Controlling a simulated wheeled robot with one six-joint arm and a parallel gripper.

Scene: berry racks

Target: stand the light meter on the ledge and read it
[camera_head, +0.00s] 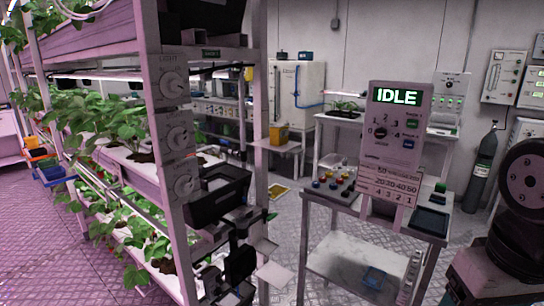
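I cannot pick out the light meter for certain. A dark boxy device (218,203) sits against the end post of the near plant rack (160,130), with more black parts and pale flat plates (268,250) below it; I cannot tell what these are. Three dials stand one above another on the rack's end post; the top dial (173,86) has a label that seems to read LIGHT. I cannot tell which surface is the ledge. Dark rounded links of my arm (525,185) show at the right edge. My gripper is not seen there.
A control panel (393,135) reading IDLE stands on a white cart (330,252) with coloured buttons and a dark pad. A gas cylinder (483,165) stands by the back wall. A white cabinet (297,95) is behind.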

